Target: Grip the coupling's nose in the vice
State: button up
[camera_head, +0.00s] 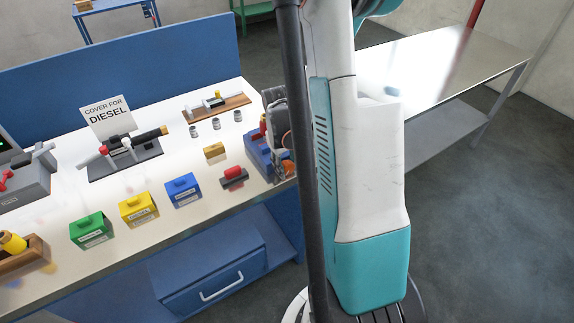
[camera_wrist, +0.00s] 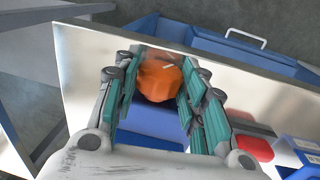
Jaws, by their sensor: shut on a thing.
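A blue vice (camera_head: 260,155) stands at the right end of the bench; its body also shows in the wrist view (camera_wrist: 150,141), below an orange faceted knob (camera_wrist: 158,78). My gripper (camera_wrist: 155,85) is shut on the orange knob, with its teal finger pads on both sides. In the head view the orange knob (camera_head: 288,168) shows at the vice's near right side, partly hidden by my gripper (camera_head: 279,130). A small yellow and red piece (camera_head: 263,123) shows at the vice's far end; I cannot tell whether it is the coupling. The vice jaws are mostly hidden.
A dark block with a red top (camera_head: 234,174) and a yellow block (camera_head: 214,151) stand left of the vice. Blue (camera_head: 183,190), yellow (camera_head: 138,208) and green (camera_head: 92,229) boxes line the front. A wooden board (camera_head: 216,107) with fittings lies behind. The bench edge is close by.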

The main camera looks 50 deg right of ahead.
jog(key=y, duration=0.1)
jog(key=y+b, duration=0.1)
jog(key=y, duration=0.1)
jog(key=shift+s+d+f+t, duration=0.1)
jog(key=shift+d+t, duration=0.2)
jog(key=shift+d, duration=0.05)
jog(key=shift+t+y+b, duration=0.3)
jog(key=shift+y+b, duration=0.35)
jog(key=shift+y, duration=0.25)
jog(key=o, duration=1.1)
jog(key=shift+c, duration=0.2)
jog(key=v, duration=1.2)
jog(key=shift+d, duration=0.25)
